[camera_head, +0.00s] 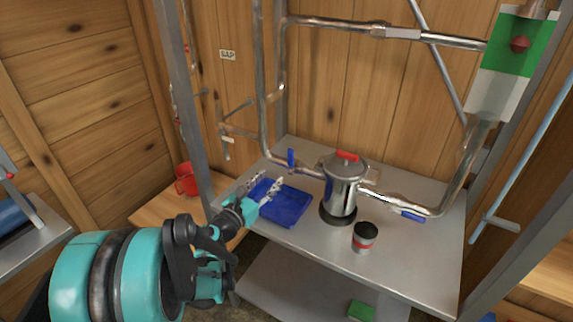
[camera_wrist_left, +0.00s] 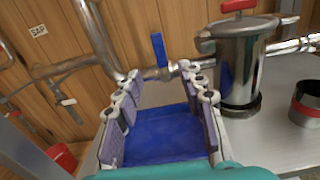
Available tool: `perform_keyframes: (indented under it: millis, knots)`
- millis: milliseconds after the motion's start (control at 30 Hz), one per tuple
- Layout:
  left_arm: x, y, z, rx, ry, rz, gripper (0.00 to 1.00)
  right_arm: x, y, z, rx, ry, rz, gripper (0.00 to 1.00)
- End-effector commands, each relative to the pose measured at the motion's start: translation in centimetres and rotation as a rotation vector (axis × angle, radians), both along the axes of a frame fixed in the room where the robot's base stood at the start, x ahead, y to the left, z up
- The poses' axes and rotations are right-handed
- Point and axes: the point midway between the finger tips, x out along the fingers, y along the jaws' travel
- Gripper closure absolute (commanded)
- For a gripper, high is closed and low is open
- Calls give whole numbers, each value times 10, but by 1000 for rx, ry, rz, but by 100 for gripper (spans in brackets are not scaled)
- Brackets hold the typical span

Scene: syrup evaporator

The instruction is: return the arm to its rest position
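My left arm comes in from the lower left of the head view. Its gripper (camera_head: 262,188) is open, its two fingers apart over the blue tray (camera_head: 290,205) on the metal shelf. In the left wrist view the open fingers (camera_wrist_left: 160,105) frame the blue tray (camera_wrist_left: 158,140), with nothing held between them. I cannot tell whether the fingers touch the tray. My right gripper is not in view.
A steel pot (camera_head: 342,190) with a red-handled lid stands right of the tray. A small can (camera_head: 364,237) is in front of it. Pipes with blue valve handles (camera_head: 291,158) run behind. A red mug (camera_head: 187,179) is at left. The shelf's front right is bare.

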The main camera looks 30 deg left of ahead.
Motion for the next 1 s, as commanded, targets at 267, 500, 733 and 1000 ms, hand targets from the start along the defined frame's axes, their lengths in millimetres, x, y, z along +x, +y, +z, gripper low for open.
perform_keyframes:
  millis: [267, 500, 733, 1000]
  knots:
    - [1, -1, 17, -114, -28, 35, 60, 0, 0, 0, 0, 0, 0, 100]
    - [-19, 8, 74, -1046, -154, 286, 60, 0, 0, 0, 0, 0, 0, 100]
    - [-87, -39, 3, -2175, -92, 707, 60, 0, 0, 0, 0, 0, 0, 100]
    - [-179, -140, -73, -2771, 70, 1309, 60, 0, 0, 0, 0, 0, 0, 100]
